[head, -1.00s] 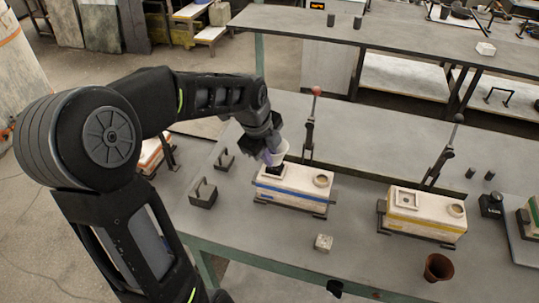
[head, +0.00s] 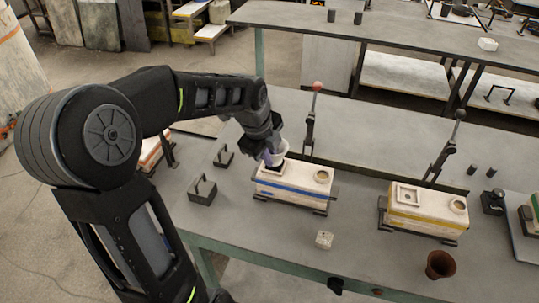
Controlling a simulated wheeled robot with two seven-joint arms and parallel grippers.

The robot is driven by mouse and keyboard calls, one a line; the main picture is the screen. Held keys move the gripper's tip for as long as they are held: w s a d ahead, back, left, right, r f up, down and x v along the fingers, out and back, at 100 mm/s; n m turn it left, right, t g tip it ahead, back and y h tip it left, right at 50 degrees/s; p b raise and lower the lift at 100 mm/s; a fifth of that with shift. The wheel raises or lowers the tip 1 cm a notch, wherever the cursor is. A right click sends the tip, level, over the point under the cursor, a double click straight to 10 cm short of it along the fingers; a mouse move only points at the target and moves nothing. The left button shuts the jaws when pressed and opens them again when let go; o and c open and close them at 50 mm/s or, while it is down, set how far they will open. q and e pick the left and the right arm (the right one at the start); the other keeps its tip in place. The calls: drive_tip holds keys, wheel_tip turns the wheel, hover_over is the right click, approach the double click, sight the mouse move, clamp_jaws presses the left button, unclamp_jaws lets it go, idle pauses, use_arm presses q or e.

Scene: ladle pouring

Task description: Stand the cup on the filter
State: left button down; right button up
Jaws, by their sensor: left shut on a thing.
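My left gripper (head: 268,152) is shut on a pale, whitish cup (head: 281,147), which is partly hidden by the fingers. It holds the cup low over the left end of the white box with a blue stripe (head: 290,185). The dark square spot at that end, where the filter seems to lie, is mostly hidden under the gripper and cup. I cannot tell whether the cup touches it. A second white box with a yellow stripe (head: 424,211) stands to the right, with an open square frame (head: 407,194) on top. My right gripper is not in view.
A small pale block (head: 324,239) and a brown cup (head: 440,264) are near the front. Dark brackets (head: 203,190) lie at left. The table between the boxes is mostly clear.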

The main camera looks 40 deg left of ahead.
use_arm(q)
drive_tip(key=c, duration=1.5)
unclamp_jaws()
drive_tip(key=shift+o, duration=0.2)
drive_tip(key=v, duration=0.7)
drive_tip(key=shift+r+b, duration=0.35)
drive_tip(key=shift+b, duration=0.1)
drive_tip(key=shift+s, duration=0.15)
